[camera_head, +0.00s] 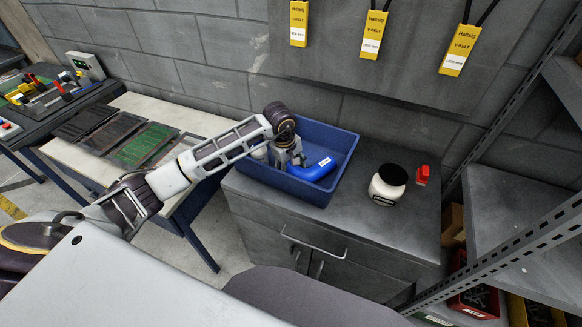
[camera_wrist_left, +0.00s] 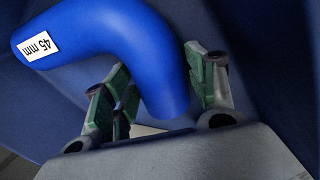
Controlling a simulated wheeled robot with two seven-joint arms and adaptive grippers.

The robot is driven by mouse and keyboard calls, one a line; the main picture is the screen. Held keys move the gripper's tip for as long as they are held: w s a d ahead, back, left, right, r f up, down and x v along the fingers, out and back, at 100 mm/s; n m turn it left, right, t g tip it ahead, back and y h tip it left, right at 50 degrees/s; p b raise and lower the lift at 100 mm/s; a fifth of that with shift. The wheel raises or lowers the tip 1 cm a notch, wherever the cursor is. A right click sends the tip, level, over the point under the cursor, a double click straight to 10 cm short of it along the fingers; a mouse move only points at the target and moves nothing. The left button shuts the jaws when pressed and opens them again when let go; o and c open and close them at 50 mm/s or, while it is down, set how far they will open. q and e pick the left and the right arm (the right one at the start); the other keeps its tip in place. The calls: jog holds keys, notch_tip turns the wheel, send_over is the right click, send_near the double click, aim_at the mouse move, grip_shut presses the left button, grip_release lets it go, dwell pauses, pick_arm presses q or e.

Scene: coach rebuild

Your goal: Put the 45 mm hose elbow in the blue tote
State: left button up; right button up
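The 45 mm hose elbow (camera_head: 313,171) is a bent blue tube with a white label. It lies inside the blue tote (camera_head: 338,163) on the grey cabinet top. In the left wrist view the elbow (camera_wrist_left: 112,32) shows its "45 mm" label at the upper left. My left gripper (camera_head: 290,158) reaches down into the tote at the elbow's left end. My right gripper is out of view.
A white jar with a black lid (camera_head: 387,186) and a small red item (camera_head: 422,175) stand right of the tote on the cabinet (camera_head: 330,222). A whitish item (camera_head: 260,153) in the tote is partly hidden by my arm. Metal shelving (camera_head: 515,225) bounds the right side.

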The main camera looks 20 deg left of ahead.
pick_arm(q)
jog(key=shift+o, duration=0.4)
jog(key=shift+r, duration=0.2)
jog(key=r, duration=0.3)
jog(key=s+r+b, duration=0.1)
jog(key=r, duration=0.2)
jog(key=a+r, duration=0.1)
jog(key=r, duration=0.3)
jog(key=shift+s+b, duration=0.25)
jog(key=shift+b, duration=0.15)
jog(key=shift+s+r, duration=0.2)
jog(key=shift+r, duration=0.7)
jog(key=shift+f, duration=0.1)
